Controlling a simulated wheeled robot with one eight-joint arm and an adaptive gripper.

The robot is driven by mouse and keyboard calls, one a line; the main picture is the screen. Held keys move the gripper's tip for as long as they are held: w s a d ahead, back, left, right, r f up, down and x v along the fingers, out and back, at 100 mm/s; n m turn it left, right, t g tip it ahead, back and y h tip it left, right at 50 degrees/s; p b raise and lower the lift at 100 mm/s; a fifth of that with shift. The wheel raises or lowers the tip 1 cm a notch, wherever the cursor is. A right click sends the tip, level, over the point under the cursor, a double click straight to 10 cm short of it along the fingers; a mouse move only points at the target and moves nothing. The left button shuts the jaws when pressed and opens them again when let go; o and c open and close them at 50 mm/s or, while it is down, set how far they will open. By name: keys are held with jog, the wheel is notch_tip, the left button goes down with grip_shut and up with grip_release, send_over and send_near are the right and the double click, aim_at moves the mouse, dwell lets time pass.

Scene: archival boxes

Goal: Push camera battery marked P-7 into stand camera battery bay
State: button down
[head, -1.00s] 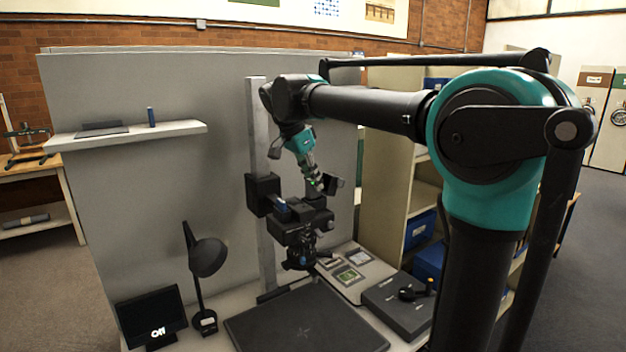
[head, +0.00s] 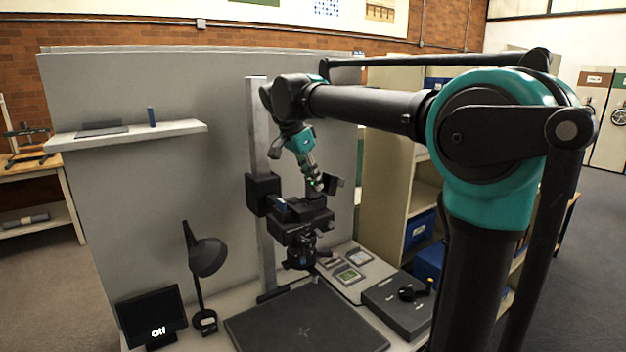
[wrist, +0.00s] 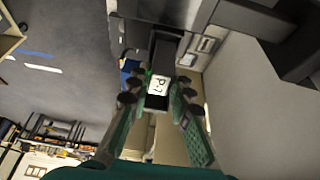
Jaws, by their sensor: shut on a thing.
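The battery marked P-7 (wrist: 158,84) is a dark block with a white label, seen in the wrist view between my fingers. My gripper (wrist: 160,92) is shut on it. The battery's far end points at the dark stand camera (wrist: 152,12), and I cannot tell how far it is inside the bay. In the head view my gripper (head: 319,188) is at the right side of the stand camera (head: 298,218), which is mounted on the grey column. A dark flap (head: 333,182) stands out beside my fingertips. The battery cannot be made out in the head view.
The upright column (head: 258,130) stands behind the camera. Below are a dark baseboard (head: 290,325), a control box (head: 395,308) and small cards (head: 348,275). A desk lamp (head: 207,257) and monitor (head: 152,318) stand at left. A wall shelf (head: 180,130) holds a small blue item.

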jog(key=shift+f, duration=1.25)
dwell(0.5)
jog(key=c, duration=1.3)
grip_release()
jog(key=shift+r, duration=3)
jog(key=shift+s, duration=0.15)
